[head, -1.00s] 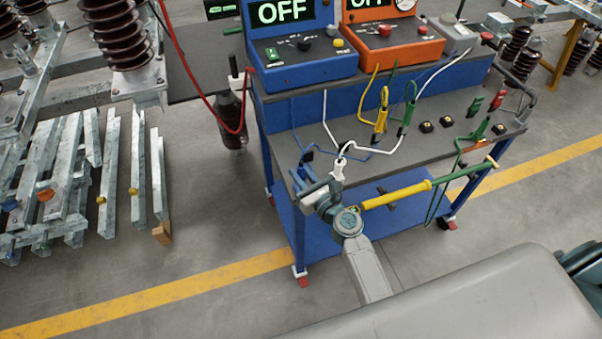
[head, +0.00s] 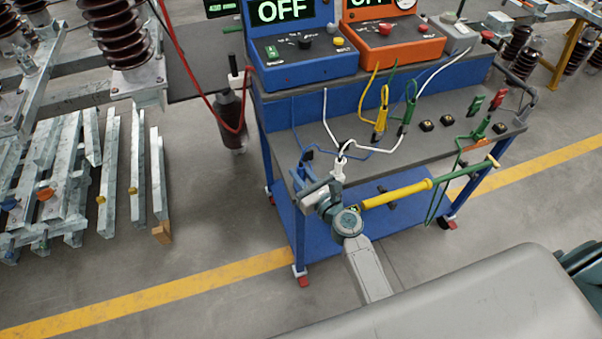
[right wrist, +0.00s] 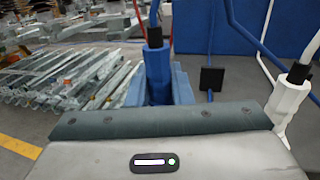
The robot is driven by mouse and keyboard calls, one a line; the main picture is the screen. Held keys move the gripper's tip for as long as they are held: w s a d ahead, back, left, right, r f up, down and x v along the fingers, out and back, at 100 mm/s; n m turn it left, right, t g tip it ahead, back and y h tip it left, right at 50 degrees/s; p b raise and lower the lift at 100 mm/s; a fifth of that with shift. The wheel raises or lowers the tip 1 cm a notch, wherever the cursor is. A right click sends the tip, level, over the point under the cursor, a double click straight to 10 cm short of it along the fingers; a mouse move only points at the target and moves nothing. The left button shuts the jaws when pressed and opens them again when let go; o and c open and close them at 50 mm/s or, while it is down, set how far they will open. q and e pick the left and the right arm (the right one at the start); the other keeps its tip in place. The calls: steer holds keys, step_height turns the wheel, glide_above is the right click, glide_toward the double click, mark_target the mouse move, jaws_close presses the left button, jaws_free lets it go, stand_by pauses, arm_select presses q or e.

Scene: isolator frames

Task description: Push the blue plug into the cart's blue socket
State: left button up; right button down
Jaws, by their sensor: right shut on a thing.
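The blue plug (head: 307,156) is at the front left corner of the cart's grey top (head: 440,150), with a blue cable running from it. In the right wrist view the blue plug (right wrist: 157,72) stands upright between blue-grey fingers. My right gripper (head: 308,181) is shut on it. I cannot make out the blue socket; the plug and gripper may cover it, and I cannot tell whether the plug touches it. A black square fitting (right wrist: 212,78) shows right of the plug. My left gripper is not in view.
A white plug (head: 341,160) stands close beside my right gripper, also seen in the right wrist view (right wrist: 290,95). Yellow (head: 381,120) and green (head: 408,115) plugs stand farther back. A yellow-green bar (head: 400,194) runs along the cart's front. Blue (head: 300,55) and orange (head: 390,42) consoles stand behind.

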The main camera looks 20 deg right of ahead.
steer(key=shift+f+b, duration=1.1)
steer(key=shift+f, duration=0.1)
steer(key=c, duration=1.2)
jaws_free()
steer(key=b+v, duration=0.2)
steer(key=v, duration=0.8)
steer(key=shift+s+b, duration=0.35)
steer(key=shift+d, duration=0.1)
